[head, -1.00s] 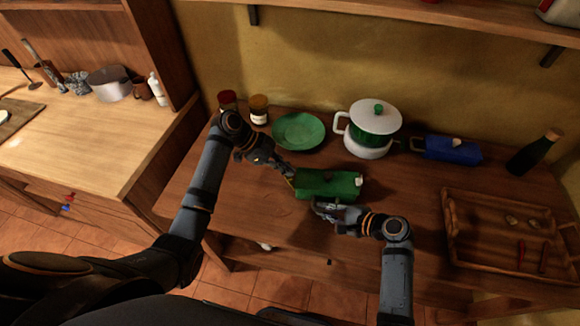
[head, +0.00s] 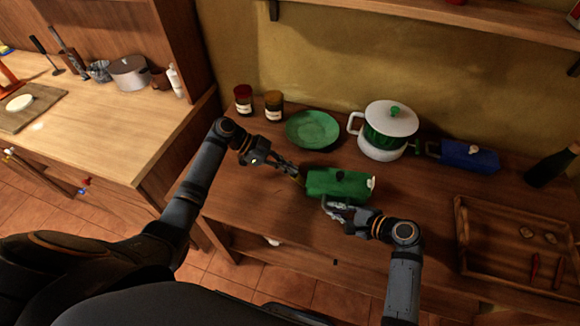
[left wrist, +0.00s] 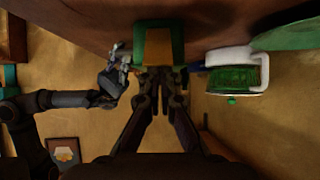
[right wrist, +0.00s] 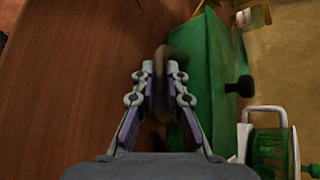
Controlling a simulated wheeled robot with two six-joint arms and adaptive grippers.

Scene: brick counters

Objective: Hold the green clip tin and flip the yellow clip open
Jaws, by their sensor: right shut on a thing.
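The yellow clip (left wrist: 158,47) is on the tin's end facing my left gripper. My right gripper (right wrist: 160,75) is shut on a dark looped handle (right wrist: 176,58) on the tin's near side. My left gripper (head: 297,175) is right at the clip end of the tin. Its fingers are close together in the left wrist view (left wrist: 161,80); whether they touch the clip is unclear.
Behind the tin stand a green plate (head: 313,128), a white and green pot (head: 382,145) and two jars (head: 274,104). A blue box (head: 470,157) and dark bottle (head: 552,165) stand farther right. A wooden tray (head: 490,262) lies at right. The counter's front is mostly clear.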

